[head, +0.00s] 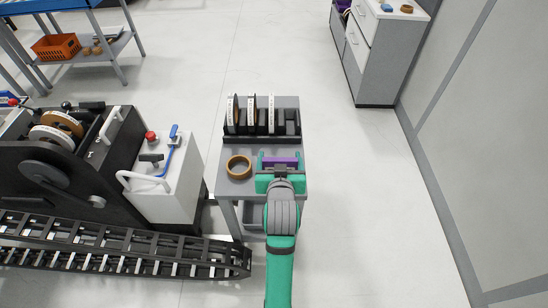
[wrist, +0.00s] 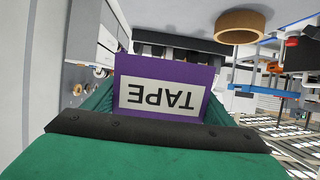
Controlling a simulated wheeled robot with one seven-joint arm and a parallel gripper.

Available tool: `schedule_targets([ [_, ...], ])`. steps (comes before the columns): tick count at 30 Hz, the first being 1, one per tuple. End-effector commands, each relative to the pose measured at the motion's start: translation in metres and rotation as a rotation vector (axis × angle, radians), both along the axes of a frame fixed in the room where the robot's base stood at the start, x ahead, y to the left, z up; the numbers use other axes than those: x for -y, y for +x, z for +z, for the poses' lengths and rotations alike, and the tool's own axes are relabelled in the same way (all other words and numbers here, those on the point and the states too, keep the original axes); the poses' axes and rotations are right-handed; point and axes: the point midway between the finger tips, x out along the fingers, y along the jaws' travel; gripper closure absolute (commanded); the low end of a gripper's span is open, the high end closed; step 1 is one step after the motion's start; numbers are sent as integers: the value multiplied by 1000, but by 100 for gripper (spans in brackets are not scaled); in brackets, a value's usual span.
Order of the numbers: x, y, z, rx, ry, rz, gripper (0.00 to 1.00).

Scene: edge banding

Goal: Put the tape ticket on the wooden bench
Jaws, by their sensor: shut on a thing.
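The tape ticket (head: 281,162) is a purple card. In the wrist view its white label (wrist: 160,97) reads TAPE upside down. My gripper (head: 281,165) is shut on it, with a green finger at each side; the wrist view shows the fingers (wrist: 155,103) along the card's edges. In the head view the ticket is over the front right of a small grey table (head: 233,188). I cannot tell whether it touches the tabletop. I cannot identify a clearly wooden bench in either view.
A brown tape roll (head: 239,167) lies just left of my gripper. A black rack (head: 289,128) with several upright rolls stands behind. A machine (head: 160,190) is left. A white-topped drawer cabinet (head: 385,45) is at back right. The floor right of the table is clear.

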Motion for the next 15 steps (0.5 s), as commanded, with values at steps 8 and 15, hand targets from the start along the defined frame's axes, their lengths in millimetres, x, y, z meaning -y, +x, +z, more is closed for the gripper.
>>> schedule_targets([
  [8, -1, 56, -32, -3, 0, 0, 43],
  [15, -2, 85, -66, 0, 0, 0, 43],
])
